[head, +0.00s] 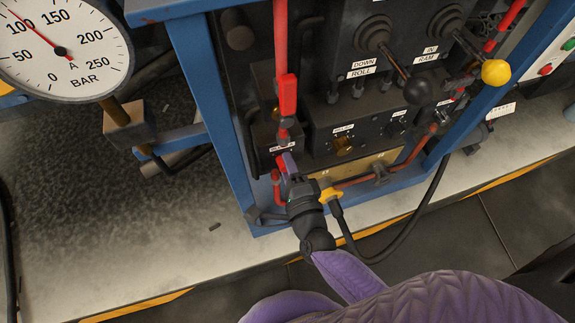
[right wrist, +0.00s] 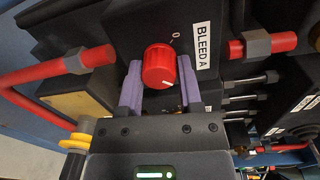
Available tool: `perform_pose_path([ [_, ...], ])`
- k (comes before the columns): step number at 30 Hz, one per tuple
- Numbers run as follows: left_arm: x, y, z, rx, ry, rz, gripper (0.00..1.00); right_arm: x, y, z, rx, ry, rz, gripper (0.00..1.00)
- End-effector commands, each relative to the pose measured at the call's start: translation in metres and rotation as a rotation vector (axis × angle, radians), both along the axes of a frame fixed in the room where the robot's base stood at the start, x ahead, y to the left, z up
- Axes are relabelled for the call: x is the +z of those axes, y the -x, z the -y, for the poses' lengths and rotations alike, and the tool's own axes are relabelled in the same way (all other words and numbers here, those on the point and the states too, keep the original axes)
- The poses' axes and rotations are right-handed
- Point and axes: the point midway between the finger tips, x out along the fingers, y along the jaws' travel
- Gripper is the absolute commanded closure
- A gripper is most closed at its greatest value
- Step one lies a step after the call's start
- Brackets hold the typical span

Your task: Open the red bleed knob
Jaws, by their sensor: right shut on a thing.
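The red bleed knob (right wrist: 159,66) sits on a dark block beside a white "BLEED A" label (right wrist: 203,45) in the right wrist view. A small "0" is printed above it, and a pale pointer mark shows low on its face. My right gripper (right wrist: 160,75) has one purple finger on each side of the knob and is shut on it. In the head view, my right gripper (head: 284,162) reaches up to the lower left of the valve panel, and its fingers partly hide the red knob (head: 280,162). My left gripper is not in view.
Red pipes (head: 281,45) and a blue frame (head: 200,90) surround the panel. To the right are a brass relief knob (head: 343,145) and levers with black (head: 419,91) and yellow (head: 496,72) balls. A pressure gauge (head: 62,45) stands at the left.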

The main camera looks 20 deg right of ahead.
Motion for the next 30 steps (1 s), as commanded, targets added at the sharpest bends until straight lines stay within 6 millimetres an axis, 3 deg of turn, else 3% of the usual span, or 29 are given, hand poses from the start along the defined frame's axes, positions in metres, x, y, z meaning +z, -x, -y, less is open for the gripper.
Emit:
perform_pose_path([
  [22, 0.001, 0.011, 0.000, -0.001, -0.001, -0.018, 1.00, -0.002, 0.001, 0.000, 0.000, -0.077, -0.003, 1.00],
  [23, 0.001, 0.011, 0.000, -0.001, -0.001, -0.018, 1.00, -0.002, 0.001, 0.000, 0.000, -0.077, -0.003, 0.50],
  [27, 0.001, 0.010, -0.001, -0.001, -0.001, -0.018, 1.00, -0.001, 0.000, 0.000, 0.000, -0.076, -0.001, 0.21],
  [30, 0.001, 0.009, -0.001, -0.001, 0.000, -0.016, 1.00, -0.001, 0.000, 0.000, 0.000, -0.076, 0.000, 0.19],
])
